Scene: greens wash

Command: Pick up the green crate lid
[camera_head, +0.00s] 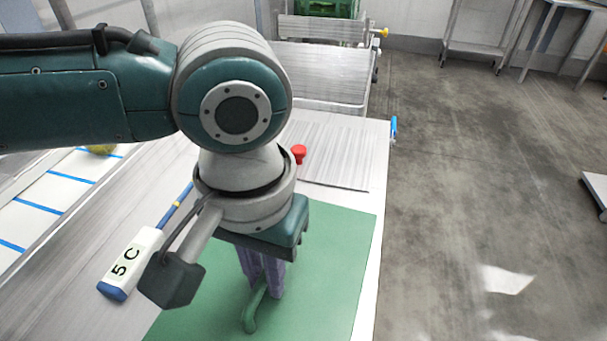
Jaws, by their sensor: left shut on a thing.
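The green crate lid (330,270) is a broad flat panel at the bottom middle of the head view. It lies level at the near right end of the metal worktop, and I cannot tell whether it rests or is slightly raised. A darker green handle (251,318) stands on it. My left gripper (262,284) points down over the lid, its purple-grey fingers shut on the handle. My wrist hides part of the lid's far left side, and the picture's lower edge cuts off its near side. My right gripper is not in view.
A white and blue device marked "5 C" (132,262) lies left of the lid. A red knob (298,152) stands behind it. A conveyor with blue stripes (65,190) runs at the left. Bare concrete floor (460,200) is at the right.

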